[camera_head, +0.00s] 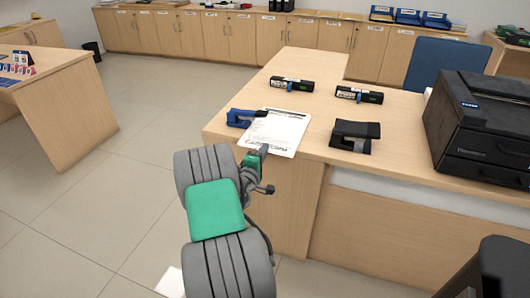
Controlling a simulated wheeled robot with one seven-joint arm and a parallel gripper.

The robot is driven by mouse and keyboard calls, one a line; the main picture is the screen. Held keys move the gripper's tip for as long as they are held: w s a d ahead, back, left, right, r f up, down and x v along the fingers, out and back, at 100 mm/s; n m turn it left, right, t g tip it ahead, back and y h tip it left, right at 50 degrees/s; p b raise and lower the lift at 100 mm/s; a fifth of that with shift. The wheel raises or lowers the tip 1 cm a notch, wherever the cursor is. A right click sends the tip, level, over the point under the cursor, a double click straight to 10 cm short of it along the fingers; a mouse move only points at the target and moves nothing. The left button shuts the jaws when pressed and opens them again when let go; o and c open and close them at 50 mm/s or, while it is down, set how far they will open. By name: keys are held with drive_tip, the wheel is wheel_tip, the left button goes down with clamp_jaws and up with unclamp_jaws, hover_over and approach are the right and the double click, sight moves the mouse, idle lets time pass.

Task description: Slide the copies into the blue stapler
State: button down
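The copies (284,130) are white printed sheets lying on the wooden counter near its front left corner. The blue stapler (239,117) lies at the counter's left edge, with its dark end at the left edge of the copies. I cannot tell whether the sheets are in its mouth. My gripper (263,152) is at the near edge of the copies, right of the blue stapler and closer to me. Its fingers are small and partly hidden by my arm, so whether they are open or shut on the paper is unclear.
A black stapler (355,136) stands right of the copies. Two dark staplers or similar devices (292,84) (359,95) lie behind. A black printer (482,130) fills the right end. A blue chair (438,70) stands behind the counter (320,120).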

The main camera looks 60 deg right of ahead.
drive_tip(key=c, duration=1.6)
unclamp_jaws()
drive_tip(key=shift+a, duration=0.1)
